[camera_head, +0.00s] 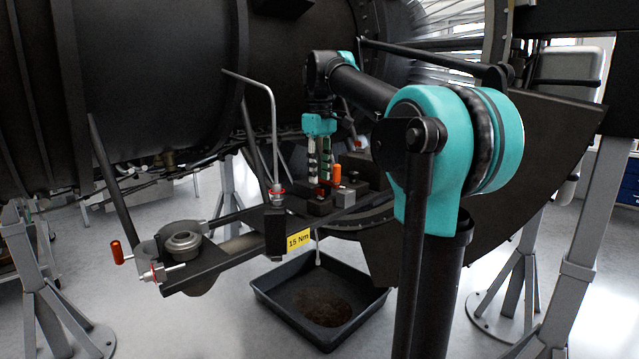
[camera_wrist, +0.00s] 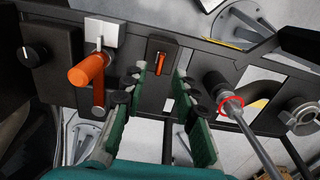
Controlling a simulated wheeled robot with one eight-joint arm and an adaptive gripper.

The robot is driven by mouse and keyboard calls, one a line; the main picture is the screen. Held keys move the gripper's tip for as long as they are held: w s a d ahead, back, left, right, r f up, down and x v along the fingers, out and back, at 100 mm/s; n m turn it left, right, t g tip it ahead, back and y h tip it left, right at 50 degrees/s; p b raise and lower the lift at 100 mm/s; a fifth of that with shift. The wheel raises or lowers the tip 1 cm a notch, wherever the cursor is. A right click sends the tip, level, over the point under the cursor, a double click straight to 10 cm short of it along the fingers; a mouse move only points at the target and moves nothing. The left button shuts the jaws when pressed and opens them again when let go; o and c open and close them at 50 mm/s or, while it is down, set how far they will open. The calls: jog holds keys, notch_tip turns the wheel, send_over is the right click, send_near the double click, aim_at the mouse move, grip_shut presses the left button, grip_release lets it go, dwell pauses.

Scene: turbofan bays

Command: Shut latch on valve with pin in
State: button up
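My gripper (camera_head: 319,178) points down over the dark shelf under the engine. In the wrist view its two fingers (camera_wrist: 160,79) are apart with nothing between them. A small orange piece (camera_wrist: 160,58) sits in a dark block beyond the fingertips. Left of the fingers, an orange handle (camera_wrist: 90,70) stands at a pale grey block (camera_wrist: 101,30); the handle also shows in the head view (camera_head: 337,174), right of my gripper. I cannot tell which part is the latch or whether a pin is in.
A rod with a red ring (camera_wrist: 231,104) stands right of the fingers. A yellow "15 Nm" label (camera_head: 299,240) marks the shelf front. A black tray (camera_head: 277,311) lies on the floor.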

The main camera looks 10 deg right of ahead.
aim_at(319, 189)
notch_tip(319, 189, up, 8)
jog(key=shift+r, duration=0.2)
dwell(0.3)
